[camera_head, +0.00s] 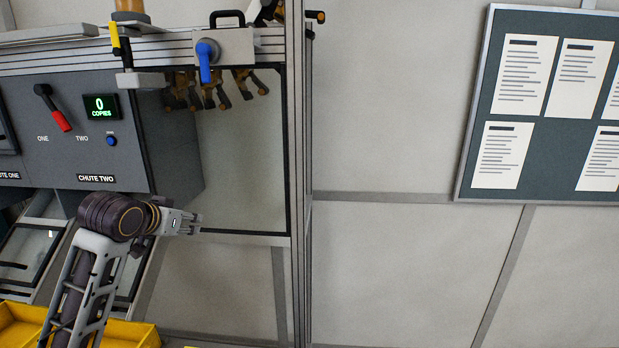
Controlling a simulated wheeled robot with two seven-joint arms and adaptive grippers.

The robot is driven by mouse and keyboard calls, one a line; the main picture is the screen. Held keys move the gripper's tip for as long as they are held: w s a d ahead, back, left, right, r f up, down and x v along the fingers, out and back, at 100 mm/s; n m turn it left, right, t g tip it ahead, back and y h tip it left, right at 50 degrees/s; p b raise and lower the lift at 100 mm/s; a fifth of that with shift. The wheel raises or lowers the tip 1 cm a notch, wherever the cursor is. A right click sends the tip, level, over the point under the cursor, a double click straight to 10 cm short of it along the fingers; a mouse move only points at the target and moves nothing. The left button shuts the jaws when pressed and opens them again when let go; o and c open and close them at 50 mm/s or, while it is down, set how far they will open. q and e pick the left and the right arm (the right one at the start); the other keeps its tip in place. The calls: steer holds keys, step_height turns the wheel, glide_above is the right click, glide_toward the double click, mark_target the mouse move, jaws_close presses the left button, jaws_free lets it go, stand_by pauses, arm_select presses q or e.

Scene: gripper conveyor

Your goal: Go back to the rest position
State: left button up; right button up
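My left arm comes up from the lower left, and its gripper (194,223) points right, in front of the lower right of the grey machine panel (60,155). The gripper is small here, and I cannot tell whether its fingers are open or shut. No object shows between them. It appears apart from the panel's controls. My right gripper is not in view.
The panel carries a red-handled lever (58,118), a green display (100,106) reading "0 COPIES" and a blue button (111,141). A blue-handled lever (206,62) and several brown gripper-like parts hang above. Yellow bins (140,334) sit below. A notice board (478,110) hangs right.

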arm_select(q)
steer(key=s+d+f+g, duration=0.35)
steer(key=s+f, duration=0.55)
steer(key=f, duration=0.6)
steer(key=s+d+f+g, duration=0.2)
steer(key=s+d+f, duration=0.2)
steer(key=s+f, duration=0.75)
steer(key=s+d+f+g, duration=0.2)
steer(key=s+f, duration=0.8)
steer(key=s, duration=0.1)
step_height(320, 180, down, 34)
steer(key=s+g+b, duration=0.2)
steer(key=s+a+f+b, duration=0.1)
steer(key=s+a+f, duration=0.1)
steer(key=s+f, duration=0.9)
steer(key=s+a+f+b, duration=0.1)
steer(key=s+a+f, duration=0.1)
steer(key=s+f, duration=0.9)
steer(key=shift+s+a+f+g+y, duration=0.2)
steer(key=shift+s+a+g+y, duration=0.05)
steer(key=shift+g+y, duration=0.2)
